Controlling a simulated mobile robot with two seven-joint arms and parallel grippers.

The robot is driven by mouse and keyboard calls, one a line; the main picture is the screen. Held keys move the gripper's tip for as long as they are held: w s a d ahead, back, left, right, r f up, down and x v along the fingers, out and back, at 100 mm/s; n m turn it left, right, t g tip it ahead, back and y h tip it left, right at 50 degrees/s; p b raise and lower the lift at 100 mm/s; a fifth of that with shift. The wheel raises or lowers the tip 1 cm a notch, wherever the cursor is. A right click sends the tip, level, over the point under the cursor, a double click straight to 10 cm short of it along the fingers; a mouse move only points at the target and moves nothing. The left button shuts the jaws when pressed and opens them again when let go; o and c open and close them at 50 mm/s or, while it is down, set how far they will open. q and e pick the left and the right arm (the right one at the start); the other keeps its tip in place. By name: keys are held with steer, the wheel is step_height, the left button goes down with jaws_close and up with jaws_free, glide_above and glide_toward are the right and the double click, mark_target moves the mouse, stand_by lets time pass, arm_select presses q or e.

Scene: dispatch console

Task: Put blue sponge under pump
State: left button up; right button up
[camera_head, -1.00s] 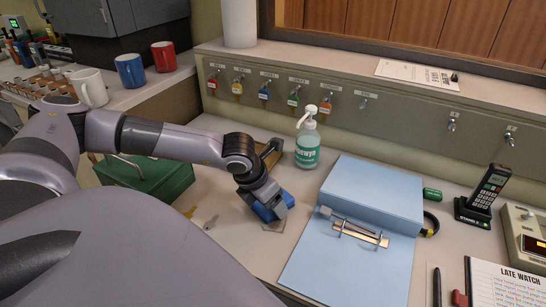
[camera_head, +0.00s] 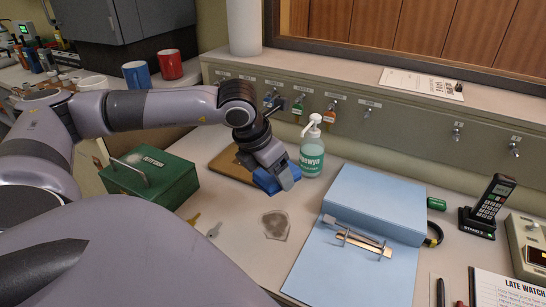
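The blue sponge (camera_head: 267,179) is in my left gripper (camera_head: 280,176), held up off the desk, just left of the pump bottle. My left gripper looks shut on it; the fingers partly hide the sponge. The pump (camera_head: 312,147) is a clear bottle with a green label and white pump head, standing upright on the desk at the foot of the key panel. Its nozzle points left, above and to the right of the sponge. My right gripper is not in view.
A green cash box (camera_head: 150,178) and a brown clipboard (camera_head: 232,165) lie to the left, with loose keys (camera_head: 213,231) in front. A blue binder (camera_head: 375,203) lies close on the right. A cordless phone (camera_head: 490,205) stands farther right.

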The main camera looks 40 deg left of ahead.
arm_select(q)
step_height(320, 180, up, 8)
steer(key=shift+r, duration=0.25)
steer(key=m, duration=0.1)
steer(key=d+m+h+p, duration=0.1)
steer(key=shift+w+d+f+m, duration=0.15)
steer(key=shift+f+m, duration=0.15)
steer(key=shift+f, duration=0.1)
steer(key=d+f+m+g+p, duration=0.1)
steer(key=d+m+g+p, duration=0.1)
steer(key=m, duration=0.8)
steer(key=d+f+m+g+y+p, duration=0.1)
steer(key=d+m+g+p, duration=0.1)
steer(key=d+m+g, duration=0.2)
steer(key=d+f+m+g+p, duration=0.1)
steer(key=d+m, duration=0.7)
steer(key=m, duration=1)
steer(key=shift+f+g+p, duration=0.15)
steer(key=shift+g+p, duration=0.3)
steer(key=shift+g, duration=0.55)
steer(key=shift+d, duration=0.15)
